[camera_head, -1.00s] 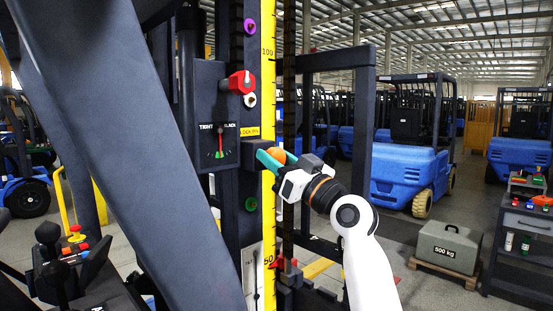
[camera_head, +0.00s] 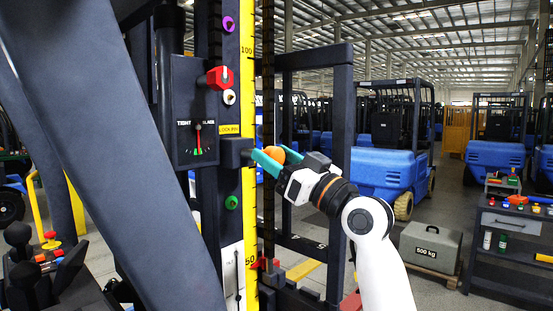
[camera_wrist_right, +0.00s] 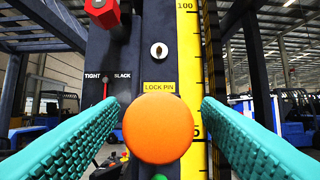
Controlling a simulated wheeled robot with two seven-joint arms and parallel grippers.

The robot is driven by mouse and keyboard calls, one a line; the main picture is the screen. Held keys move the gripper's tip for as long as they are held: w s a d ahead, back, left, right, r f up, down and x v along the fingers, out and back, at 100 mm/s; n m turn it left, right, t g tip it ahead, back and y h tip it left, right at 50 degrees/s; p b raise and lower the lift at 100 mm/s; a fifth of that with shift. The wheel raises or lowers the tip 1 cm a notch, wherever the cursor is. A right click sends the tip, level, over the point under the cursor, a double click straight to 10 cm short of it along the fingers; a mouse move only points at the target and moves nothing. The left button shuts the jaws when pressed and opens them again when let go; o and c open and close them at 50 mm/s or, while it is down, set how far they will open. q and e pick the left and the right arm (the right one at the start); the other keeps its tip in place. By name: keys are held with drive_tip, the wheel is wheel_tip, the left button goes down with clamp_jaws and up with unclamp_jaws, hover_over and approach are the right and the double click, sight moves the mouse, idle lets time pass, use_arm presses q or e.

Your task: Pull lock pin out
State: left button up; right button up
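The lock pin's round orange knob (camera_head: 291,156) stands out from the dark block (camera_head: 236,152) on the mast, below the yellow LOCK PIN label (camera_head: 229,129). Its shaft is hidden by my fingers. My right gripper (camera_head: 267,161) has its teal fingers on both sides of the knob, tips near the block. In the right wrist view the knob (camera_wrist_right: 157,128) lies between the fingers (camera_wrist_right: 160,112), with a thin gap on each side, slightly wider on the right; no firm contact shows. My left gripper is not in view.
Beside the pin are a yellow scale (camera_head: 247,100), a TIGHT/SLACK gauge (camera_head: 198,140), a red knob (camera_head: 217,79) and a green knob (camera_head: 232,202). A 500 kg weight (camera_head: 430,245) and a dark cart (camera_head: 510,245) stand right. A dark beam (camera_head: 110,150) crosses the left foreground.

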drive_tip(key=shift+f, duration=0.1)
drive_tip(key=shift+s+d+f+b, duration=0.2)
drive_tip(key=shift+f+b, duration=0.1)
drive_tip(key=shift+b, duration=0.1)
drive_tip(key=b+v, duration=0.5)
drive_tip(key=v, duration=0.6)
drive_tip(key=shift+s+d+r, duration=0.1)
